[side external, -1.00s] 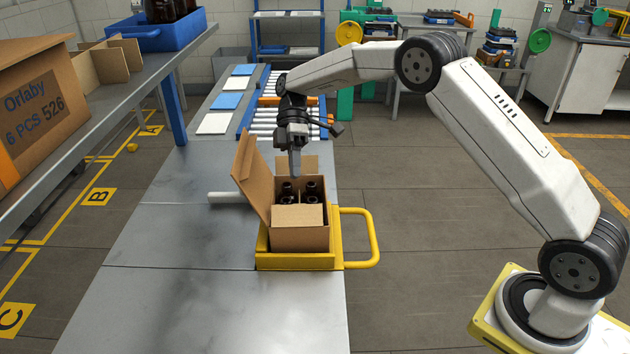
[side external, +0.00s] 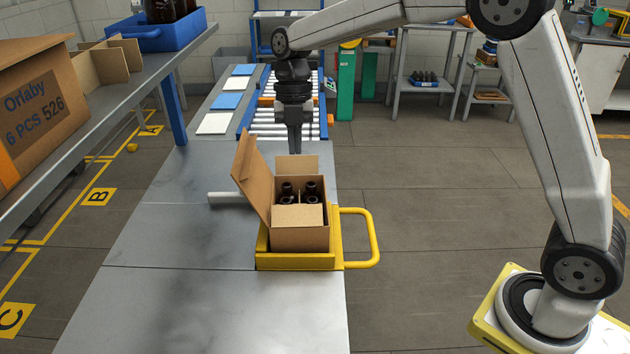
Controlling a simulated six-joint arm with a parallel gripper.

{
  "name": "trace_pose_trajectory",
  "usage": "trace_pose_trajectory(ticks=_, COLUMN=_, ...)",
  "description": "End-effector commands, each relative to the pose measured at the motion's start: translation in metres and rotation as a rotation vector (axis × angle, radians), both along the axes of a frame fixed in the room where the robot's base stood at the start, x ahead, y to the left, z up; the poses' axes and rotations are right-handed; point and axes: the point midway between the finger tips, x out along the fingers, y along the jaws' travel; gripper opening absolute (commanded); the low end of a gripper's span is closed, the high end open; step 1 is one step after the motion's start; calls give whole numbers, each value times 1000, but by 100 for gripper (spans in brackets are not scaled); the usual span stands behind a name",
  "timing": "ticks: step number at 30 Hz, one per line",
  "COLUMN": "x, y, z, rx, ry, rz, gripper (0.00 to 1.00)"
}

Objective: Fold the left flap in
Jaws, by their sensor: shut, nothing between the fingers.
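An open cardboard box (side external: 300,238) sits in a yellow tray (side external: 295,262) on the metal bench. Its left flap (side external: 253,178) stands up and leans outward to the left. The far flap (side external: 297,165) stands upright, and the near flap (side external: 298,216) lies folded in over part of the opening. Several amber bottles (side external: 311,190) stand inside, their necks showing. My gripper (side external: 295,150) is shut and empty, pointing down above the far side of the box. It appears apart from the flaps.
A yellow handle (side external: 372,238) sticks out to the right of the tray. A grey bar (side external: 225,198) lies left of the box. A roller conveyor (side external: 285,122) is behind. A shelf with a large carton (side external: 40,105) runs along the left. The near bench is clear.

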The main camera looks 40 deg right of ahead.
Motion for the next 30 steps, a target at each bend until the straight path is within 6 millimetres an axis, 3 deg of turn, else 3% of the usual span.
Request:
trace_pose_trajectory(ticks=8, x=-1, y=1, z=-6, rx=1, ry=2, rz=-2, gripper=0)
trace_pose_trajectory(ticks=14, x=-4, y=4, z=-22, rx=1, ry=3, rz=-2, gripper=0)
trace_pose_trajectory(ticks=30, x=-17, y=15, z=-100, rx=0, ry=6, rz=-3, gripper=0)
